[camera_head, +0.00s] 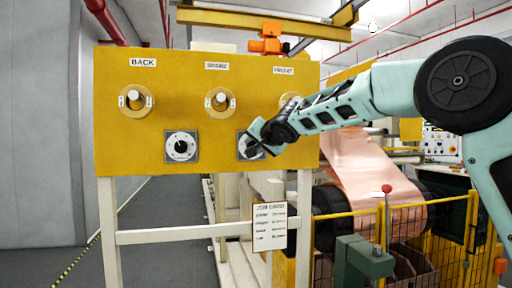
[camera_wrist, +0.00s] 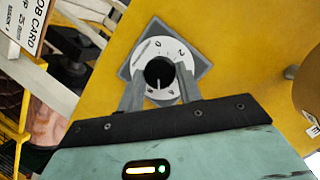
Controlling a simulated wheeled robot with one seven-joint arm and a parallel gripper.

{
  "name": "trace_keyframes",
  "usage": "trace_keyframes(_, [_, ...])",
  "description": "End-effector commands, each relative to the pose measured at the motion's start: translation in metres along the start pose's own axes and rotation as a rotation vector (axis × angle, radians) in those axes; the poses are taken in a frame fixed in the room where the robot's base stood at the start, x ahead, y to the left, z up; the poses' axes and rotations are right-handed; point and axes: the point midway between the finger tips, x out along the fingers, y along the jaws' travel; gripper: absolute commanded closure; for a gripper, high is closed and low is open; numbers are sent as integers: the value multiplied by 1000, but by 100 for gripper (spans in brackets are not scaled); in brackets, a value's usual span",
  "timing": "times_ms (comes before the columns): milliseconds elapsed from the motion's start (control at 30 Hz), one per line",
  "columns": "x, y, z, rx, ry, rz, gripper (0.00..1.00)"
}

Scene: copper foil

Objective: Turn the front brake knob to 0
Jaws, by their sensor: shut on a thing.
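The yellow panel (camera_head: 140,80) carries two white dials with dark knobs in its lower row. My gripper (camera_head: 256,149) is at the right dial (camera_head: 243,138) and partly covers it. In the wrist view my gripper (camera_wrist: 160,72) is shut on the black knob (camera_wrist: 159,72), one finger on each side. The dial face (camera_wrist: 160,46) around it shows 0 and 2 at its far side; other digits are partly hidden. The knob's white line points down in the wrist view, away from the 0. The left dial (camera_head: 181,147) is untouched.
Three round selectors sit above: left (camera_head: 135,100), middle (camera_head: 220,101) and right (camera_head: 290,100), the right one partly behind my arm. A job card (camera_head: 270,227) hangs below the panel. A yellow fence (camera_head: 450,225) and copper foil (camera_head: 365,165) stand at right.

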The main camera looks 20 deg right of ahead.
Motion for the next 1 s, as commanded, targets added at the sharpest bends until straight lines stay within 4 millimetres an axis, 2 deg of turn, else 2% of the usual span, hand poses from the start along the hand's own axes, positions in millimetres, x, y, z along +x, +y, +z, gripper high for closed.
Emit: trace_keyframes(1000, [3,-3,9,-888,66,294,88])
